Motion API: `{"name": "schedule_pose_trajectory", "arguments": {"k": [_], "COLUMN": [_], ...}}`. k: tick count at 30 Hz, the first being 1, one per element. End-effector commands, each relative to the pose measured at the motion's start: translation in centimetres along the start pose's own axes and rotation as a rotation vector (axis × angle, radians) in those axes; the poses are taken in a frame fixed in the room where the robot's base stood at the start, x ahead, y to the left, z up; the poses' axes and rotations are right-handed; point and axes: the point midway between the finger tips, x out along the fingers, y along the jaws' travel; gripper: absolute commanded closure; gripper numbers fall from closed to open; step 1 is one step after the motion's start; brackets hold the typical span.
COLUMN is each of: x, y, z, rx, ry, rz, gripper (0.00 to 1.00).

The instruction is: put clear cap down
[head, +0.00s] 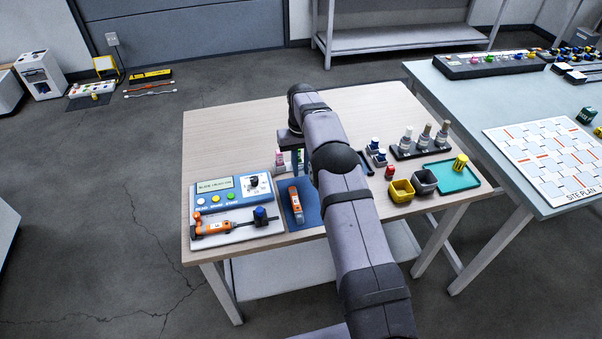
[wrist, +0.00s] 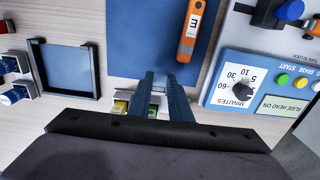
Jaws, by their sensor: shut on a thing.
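My gripper (wrist: 162,80) is seen from above in the wrist view, its two fingers close together near the lower edge of the blue mat (wrist: 147,35). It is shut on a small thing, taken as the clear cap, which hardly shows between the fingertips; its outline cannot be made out. In the head view my arm hides most of the gripper. An orange sensor (wrist: 190,32) lies on the mat, to the right of the fingertips; it also shows in the head view (head: 296,204). Bottles with green and yellow labels (wrist: 122,106) stand partly hidden beside and behind the fingers.
A blue timer unit (head: 232,192) stands left of the mat. An empty dark-rimmed tray (wrist: 95,70) lies on the mat's other side. The back left is clear.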

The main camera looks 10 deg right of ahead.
Motion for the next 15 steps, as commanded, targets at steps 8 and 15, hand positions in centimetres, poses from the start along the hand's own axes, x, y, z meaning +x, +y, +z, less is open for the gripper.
{"name": "schedule_pose_trajectory", "arguments": {"k": [8,15], "x": [2.9,3.1], "y": [0.0,0.0], "z": [0.1,0.0], "rx": [0.000,0.000], "ry": [-0.002,-0.001], "rz": [0.000,0.000], "gripper": [0.95,0.95]}}
